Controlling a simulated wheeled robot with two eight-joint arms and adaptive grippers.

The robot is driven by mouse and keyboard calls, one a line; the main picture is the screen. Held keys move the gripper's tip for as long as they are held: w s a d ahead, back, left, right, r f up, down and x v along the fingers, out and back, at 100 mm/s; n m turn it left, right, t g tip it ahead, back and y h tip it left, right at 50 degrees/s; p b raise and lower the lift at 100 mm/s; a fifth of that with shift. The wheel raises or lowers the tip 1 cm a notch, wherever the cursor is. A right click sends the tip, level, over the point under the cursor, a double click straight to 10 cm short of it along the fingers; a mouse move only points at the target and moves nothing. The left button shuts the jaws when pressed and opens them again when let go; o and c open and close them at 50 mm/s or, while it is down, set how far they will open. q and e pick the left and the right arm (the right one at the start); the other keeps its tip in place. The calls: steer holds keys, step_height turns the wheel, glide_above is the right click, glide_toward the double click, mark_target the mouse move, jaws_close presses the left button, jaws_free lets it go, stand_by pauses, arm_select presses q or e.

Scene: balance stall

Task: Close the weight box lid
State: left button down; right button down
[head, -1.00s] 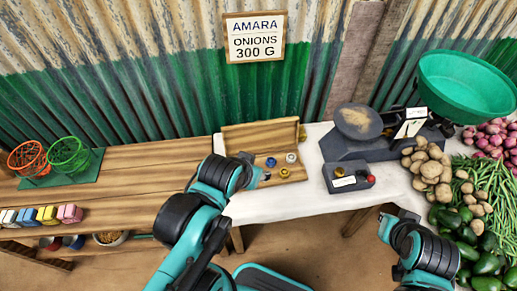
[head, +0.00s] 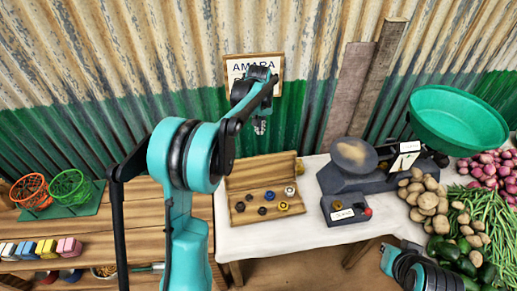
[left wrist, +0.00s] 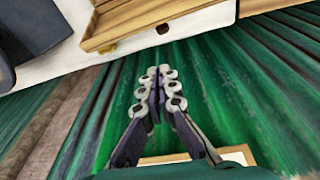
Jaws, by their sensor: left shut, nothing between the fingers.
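The wooden weight box (head: 237,216) sits on the white-covered table with several dark, brass and silver weights in it. Its lid (head: 259,171) stands open, tilted back towards the corrugated wall. My left gripper (head: 260,126) is shut and empty, raised above and behind the lid, in front of the wall and apart from the box. In the left wrist view the shut fingers (left wrist: 161,76) point towards the box's wooden edge (left wrist: 128,33) at the top, with green wall behind them. My right gripper is out of view; only part of the right arm shows at the lower right.
A dark scale (head: 352,178) and a small labelled block (head: 342,213) stand right of the box. A sign (head: 238,68) hangs behind my left arm. Potatoes (head: 428,200) and a green bowl (head: 458,118) are further right. Wooden shelving (head: 135,205) adjoins on the left.

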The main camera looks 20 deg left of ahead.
arm_select(q)
steer(key=w+a+f, duration=0.3)
steer(key=w+f, duration=0.1)
steer(key=f, duration=0.1)
steer(key=b, duration=0.4)
glide_above(260, 169)
steer(key=w+a, duration=0.3)
steer(key=w, duration=0.2)
step_height(260, 169, down, 9)
steer(key=shift+w+n+g, duration=0.1)
steer(key=shift+n+g, duration=0.3)
steer(key=shift+d, duration=0.1)
